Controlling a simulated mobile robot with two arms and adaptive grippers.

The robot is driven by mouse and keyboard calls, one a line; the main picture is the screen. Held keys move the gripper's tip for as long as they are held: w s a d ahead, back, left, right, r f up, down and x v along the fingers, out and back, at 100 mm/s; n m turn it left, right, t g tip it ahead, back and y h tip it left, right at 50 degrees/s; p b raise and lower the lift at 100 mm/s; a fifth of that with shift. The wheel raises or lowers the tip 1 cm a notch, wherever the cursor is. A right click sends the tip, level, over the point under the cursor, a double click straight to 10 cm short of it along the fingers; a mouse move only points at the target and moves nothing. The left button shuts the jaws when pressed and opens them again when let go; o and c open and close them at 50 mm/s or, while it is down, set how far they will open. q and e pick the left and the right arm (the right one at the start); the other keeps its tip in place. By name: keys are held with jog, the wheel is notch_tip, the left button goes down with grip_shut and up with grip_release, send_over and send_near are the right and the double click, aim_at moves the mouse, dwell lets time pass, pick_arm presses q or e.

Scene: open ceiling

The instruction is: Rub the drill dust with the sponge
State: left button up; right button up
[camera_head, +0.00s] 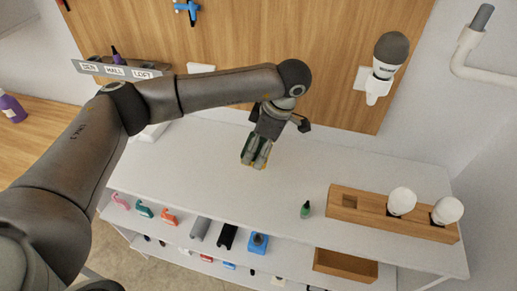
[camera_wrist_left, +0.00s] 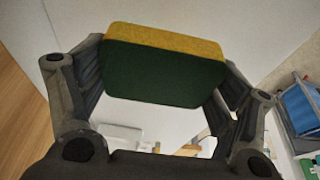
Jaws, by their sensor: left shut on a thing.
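My left gripper (camera_head: 256,156) is shut on the sponge (camera_head: 247,152), which shows as green with a yellow layer. The left wrist view shows the sponge (camera_wrist_left: 160,70) clamped between both fingers, its dark green face toward the camera and its yellow layer along the top. The gripper points down over the white worktop (camera_head: 300,172), toward its back left part. I cannot tell whether the sponge touches the surface. I cannot make out any drill dust in either view. My right gripper is not in view.
A wooden block (camera_head: 345,212) with two white bulbs (camera_head: 402,201) stands at the worktop's right. A small green bottle (camera_head: 305,210) stands left of it. The shelf below holds several tools, including a blue item (camera_head: 258,243). The wooden wall panel (camera_head: 330,50) rises behind.

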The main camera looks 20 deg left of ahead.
pick_arm(q)
jog(key=shift+w+r+p, duration=0.2)
jog(key=shift+r+p, duration=0.15)
jog(key=shift+r, duration=0.5)
jog(key=shift+s+r, duration=0.15)
jog(key=shift+r, duration=0.5)
